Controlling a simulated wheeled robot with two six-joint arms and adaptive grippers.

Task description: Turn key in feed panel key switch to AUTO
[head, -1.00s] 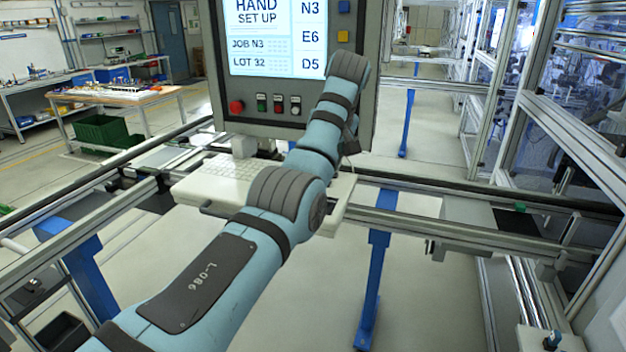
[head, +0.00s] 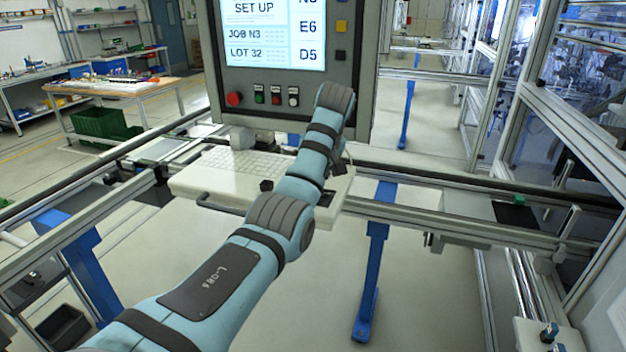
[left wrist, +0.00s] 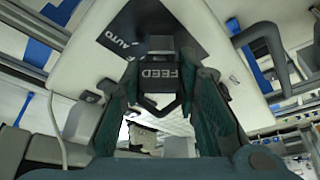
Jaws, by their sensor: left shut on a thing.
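In the left wrist view, my left gripper (left wrist: 162,85) is shut on a dark key tag lettered FEED (left wrist: 160,76). The tag sits between the two dark fingers. Behind it is a black switch plate (left wrist: 118,40) with the word AUTO on a white panel surface. The key's shaft and the switch slot are hidden behind the tag and fingers, so I cannot tell which way the key points. In the head view, my left arm covers the gripper above the right part of the white keyboard shelf (head: 215,185). My right gripper is not in view.
A grey operator panel (head: 345,75) with a lit HAND SET UP screen (head: 265,40) stands behind the shelf. A red button (head: 234,98) and several small switches line its lower edge. Metal rails (head: 455,190) cross in front. A curved dark handle (left wrist: 265,45) shows beside the fingers.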

